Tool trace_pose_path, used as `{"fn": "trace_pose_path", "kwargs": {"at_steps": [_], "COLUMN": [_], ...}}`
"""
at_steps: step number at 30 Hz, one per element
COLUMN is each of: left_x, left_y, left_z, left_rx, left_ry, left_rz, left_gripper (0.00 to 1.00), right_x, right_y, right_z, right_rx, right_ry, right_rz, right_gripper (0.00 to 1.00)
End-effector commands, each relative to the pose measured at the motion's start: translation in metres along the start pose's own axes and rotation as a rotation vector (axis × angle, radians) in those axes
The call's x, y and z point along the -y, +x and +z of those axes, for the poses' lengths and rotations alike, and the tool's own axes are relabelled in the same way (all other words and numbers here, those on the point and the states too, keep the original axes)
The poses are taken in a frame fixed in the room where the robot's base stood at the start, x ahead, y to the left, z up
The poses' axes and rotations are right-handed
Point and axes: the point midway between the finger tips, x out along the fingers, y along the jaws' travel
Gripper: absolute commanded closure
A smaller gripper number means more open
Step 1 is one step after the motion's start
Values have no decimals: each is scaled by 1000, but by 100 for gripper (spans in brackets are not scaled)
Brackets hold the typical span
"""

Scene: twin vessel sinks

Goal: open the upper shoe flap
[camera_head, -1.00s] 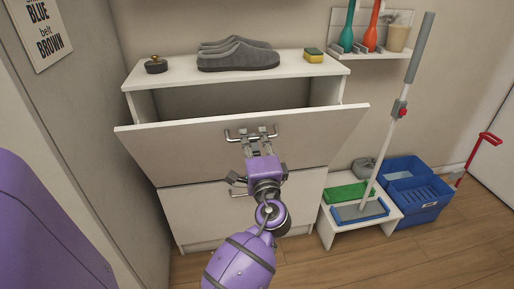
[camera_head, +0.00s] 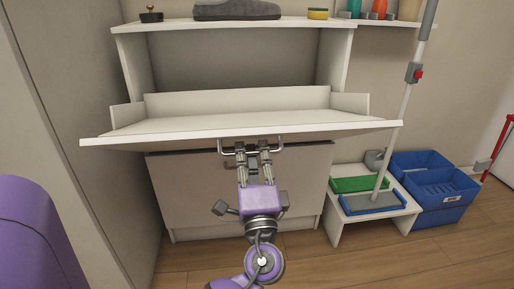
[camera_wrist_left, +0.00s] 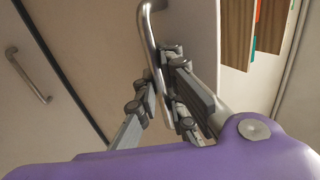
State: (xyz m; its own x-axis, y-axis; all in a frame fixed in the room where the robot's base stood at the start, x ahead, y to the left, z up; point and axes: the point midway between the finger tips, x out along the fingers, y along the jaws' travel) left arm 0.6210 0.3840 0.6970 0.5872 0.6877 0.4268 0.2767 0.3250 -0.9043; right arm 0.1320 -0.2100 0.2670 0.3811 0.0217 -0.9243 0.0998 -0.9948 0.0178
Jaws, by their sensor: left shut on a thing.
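The upper shoe flap (camera_head: 300,127) of the white shoe cabinet is tilted far down and outward in the head view. Its inner side faces up and shows an empty inner tray with a back board. The flap's metal bar handle (camera_head: 290,147) hangs under its front edge. My left gripper (camera_head: 252,152) is shut on this handle from below. In the wrist view the handle (camera_wrist_left: 152,45) runs between the fingers of my left gripper (camera_wrist_left: 165,95). My right gripper is not in view.
The closed lower flap (camera_head: 190,195) is below. Grey shoes (camera_head: 237,10), a yellow sponge (camera_head: 318,14) and a dark knobbed object (camera_head: 151,15) are on the cabinet top. To the right are a low white stool (camera_head: 335,222), blue crates (camera_head: 440,190) and a mop (camera_head: 405,115).

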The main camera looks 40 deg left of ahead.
Motion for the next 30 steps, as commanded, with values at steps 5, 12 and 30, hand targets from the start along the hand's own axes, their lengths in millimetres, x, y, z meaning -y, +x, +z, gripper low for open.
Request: {"fn": "trace_pose_path", "kwargs": {"at_steps": [5, 12, 30], "left_x": [-32, -58, -74], "left_y": [-34, -60, -72], "left_z": [-1, -1, -1], "left_rx": [-1, -1, 0], "left_ry": [0, -2, -5], "left_rz": [-2, -6, -7], "left_gripper": [100, 100, 100], "right_x": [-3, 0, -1], "right_y": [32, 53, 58], "right_z": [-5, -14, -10], "right_rx": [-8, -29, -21], "right_ry": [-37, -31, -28], "right_rz": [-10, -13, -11], "right_gripper": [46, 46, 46]}}
